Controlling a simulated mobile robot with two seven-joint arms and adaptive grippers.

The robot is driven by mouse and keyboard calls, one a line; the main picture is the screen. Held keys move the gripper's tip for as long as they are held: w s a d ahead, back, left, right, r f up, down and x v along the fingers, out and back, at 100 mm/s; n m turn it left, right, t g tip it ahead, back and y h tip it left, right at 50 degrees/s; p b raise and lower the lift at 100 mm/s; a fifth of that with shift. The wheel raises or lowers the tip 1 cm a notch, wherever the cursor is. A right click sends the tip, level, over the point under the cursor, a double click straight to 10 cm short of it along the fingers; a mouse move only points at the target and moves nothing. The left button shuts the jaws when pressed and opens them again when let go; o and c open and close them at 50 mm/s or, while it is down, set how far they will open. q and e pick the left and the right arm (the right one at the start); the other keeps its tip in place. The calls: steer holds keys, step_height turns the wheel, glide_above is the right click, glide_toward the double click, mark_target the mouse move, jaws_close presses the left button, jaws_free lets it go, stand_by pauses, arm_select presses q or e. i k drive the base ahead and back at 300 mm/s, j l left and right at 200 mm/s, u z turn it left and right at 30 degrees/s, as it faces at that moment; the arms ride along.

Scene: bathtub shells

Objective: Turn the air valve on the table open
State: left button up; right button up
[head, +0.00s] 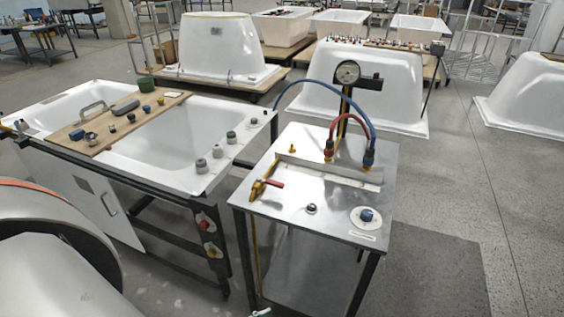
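A metal-topped table (325,222) stands in the middle of the head view. At its left edge is a yellow fitting with a red lever (270,183), which looks like a valve. The lever points to the right, across the table edge. I cannot tell for certain which of these is the air valve, nor read the label. Neither of my grippers shows in the head view.
A gauge (347,73) on a post rises behind the table, with red and blue hoses (320,88) at its back edge. A tub bench (205,135) with a wooden board (125,122) stands close on the left. Floor right of the table is clear.

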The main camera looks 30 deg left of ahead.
mark_target(280, 185)
steer(key=u, duration=1.05)
steer(key=z, duration=0.1)
